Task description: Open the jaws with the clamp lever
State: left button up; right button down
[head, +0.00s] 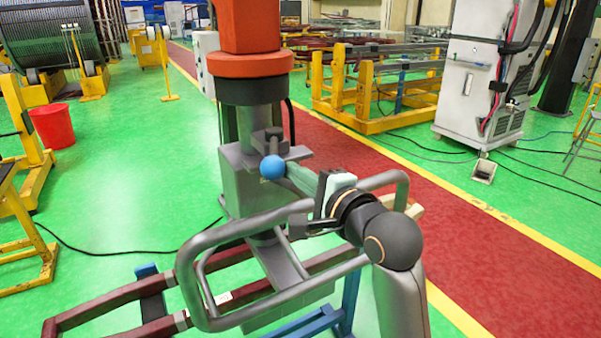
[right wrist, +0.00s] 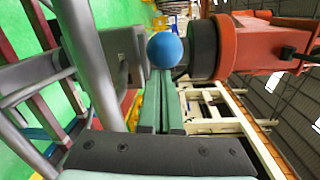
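The clamp lever shows as a blue ball knob (head: 272,167) at the front of a grey clamp block (head: 283,153), below the black collar and orange machine head. The knob also shows in the right wrist view (right wrist: 165,50). My right gripper (head: 293,172) points at the knob, its long grey-green fingers together with only a thin line between them. In the right wrist view its fingertips (right wrist: 160,75) are right at the knob; I cannot tell whether they touch it. The lever's rod and the jaws' opening are not clear. My left gripper is not in view.
A grey tubular frame (head: 235,232) curves around in front of the clamp, close to my right arm. Dark red rails (head: 110,300) lie low beneath it. The orange machine head (head: 248,65) stands above. Green floor is open to the left, with a red bucket (head: 52,126).

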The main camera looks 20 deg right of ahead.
jog(key=shift+s+a, duration=0.2)
jog(key=shift+a, duration=0.1)
jog(key=shift+s+d+p, duration=0.1)
jog(key=shift+s+p, duration=0.2)
jog(key=shift+p, duration=0.05)
jog(key=p+v, duration=0.2)
jog(key=v, duration=0.3)
jog(key=s+d+f+n+g+h, duration=0.15)
jog(key=f+n, duration=0.35)
jog(key=f, duration=0.9)
jog(key=s+f+n+g+h, duration=0.1)
jog(key=s+f+n+g, duration=0.3)
jog(key=f, duration=0.9)
jog(key=s+f+n+g, duration=0.1)
jog(key=s+f+n, duration=0.9)
jog(key=s+f, duration=0.4)
notch_tip(320, 180, down, 4)
jog(key=shift+r+g, duration=0.1)
jog(key=shift+g, duration=0.25)
jog(key=shift+s+d, duration=0.1)
